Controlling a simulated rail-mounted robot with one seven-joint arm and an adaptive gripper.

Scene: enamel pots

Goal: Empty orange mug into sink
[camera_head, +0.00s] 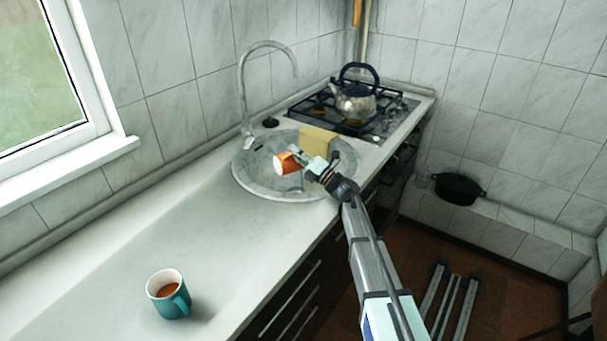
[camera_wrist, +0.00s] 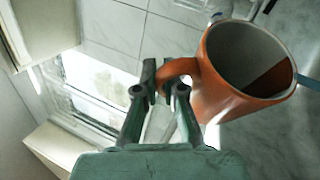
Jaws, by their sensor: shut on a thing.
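The orange mug (camera_head: 286,163) is above the round metal sink (camera_head: 243,181) in the head view. It is tilted on its side, with its pale mouth facing left. My gripper (camera_head: 308,162) is just right of it. In the wrist view my gripper (camera_wrist: 167,88) is shut on the handle of the orange mug (camera_wrist: 225,95). The mug's grey inside shows there, with a dark brown patch in it that may be liquid. I cannot tell how much is inside.
A teal mug (camera_head: 168,294) with orange-brown liquid stands on the counter (camera_head: 110,262) at the front left. A tap (camera_head: 243,90) rises behind the sink. A yellow cloth (camera_head: 318,142) lies at the sink's back rim. A kettle (camera_head: 355,103) stands on the stove (camera_head: 385,124).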

